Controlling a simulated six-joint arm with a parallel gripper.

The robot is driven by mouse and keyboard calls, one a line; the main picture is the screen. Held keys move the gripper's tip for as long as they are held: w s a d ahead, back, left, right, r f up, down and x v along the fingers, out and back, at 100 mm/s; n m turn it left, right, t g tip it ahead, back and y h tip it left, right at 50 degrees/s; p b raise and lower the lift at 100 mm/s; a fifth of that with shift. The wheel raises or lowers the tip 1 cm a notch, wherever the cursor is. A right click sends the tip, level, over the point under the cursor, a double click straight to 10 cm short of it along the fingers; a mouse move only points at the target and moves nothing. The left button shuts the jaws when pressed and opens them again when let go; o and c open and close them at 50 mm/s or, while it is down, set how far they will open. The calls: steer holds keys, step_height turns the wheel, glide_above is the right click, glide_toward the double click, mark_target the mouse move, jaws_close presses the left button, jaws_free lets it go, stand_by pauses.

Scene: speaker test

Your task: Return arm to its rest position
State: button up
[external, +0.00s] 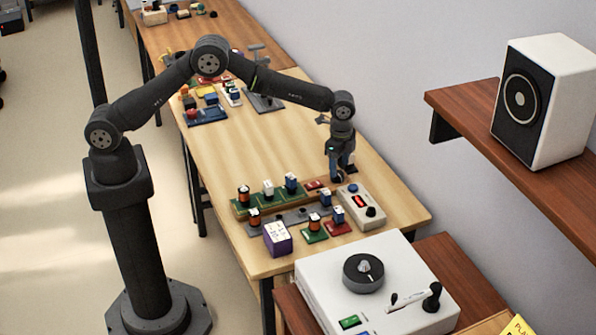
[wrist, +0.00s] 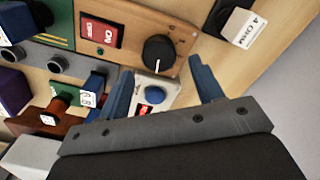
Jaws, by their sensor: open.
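My gripper (external: 340,176) is at the end of my arm, which reaches out over the wooden table (external: 250,150) and points down at the parts near its far right edge. In the wrist view its two blue fingers (wrist: 161,68) are spread apart with nothing held between them. My arm is extended, not folded.
A pale control box (external: 360,207) with a blue button stands close to the gripper. A speaker (external: 540,100) sits on a wall shelf at right. The table's middle is clear.

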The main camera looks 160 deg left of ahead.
mark_target(338, 174)
step_height(338, 174, down, 4)
steer(key=shift+r, duration=0.1)
steer(key=shift+r+n, duration=0.2)
steer(key=shift+n, duration=0.6)
steer(key=n, duration=0.7)
steer(key=shift+s+a, duration=0.1)
steer(key=shift+a, duration=0.05)
steer(key=n, duration=0.5)
steer(key=shift+s, duration=0.1)
steer(key=n, duration=0.4)
steer(key=shift+s, duration=0.15)
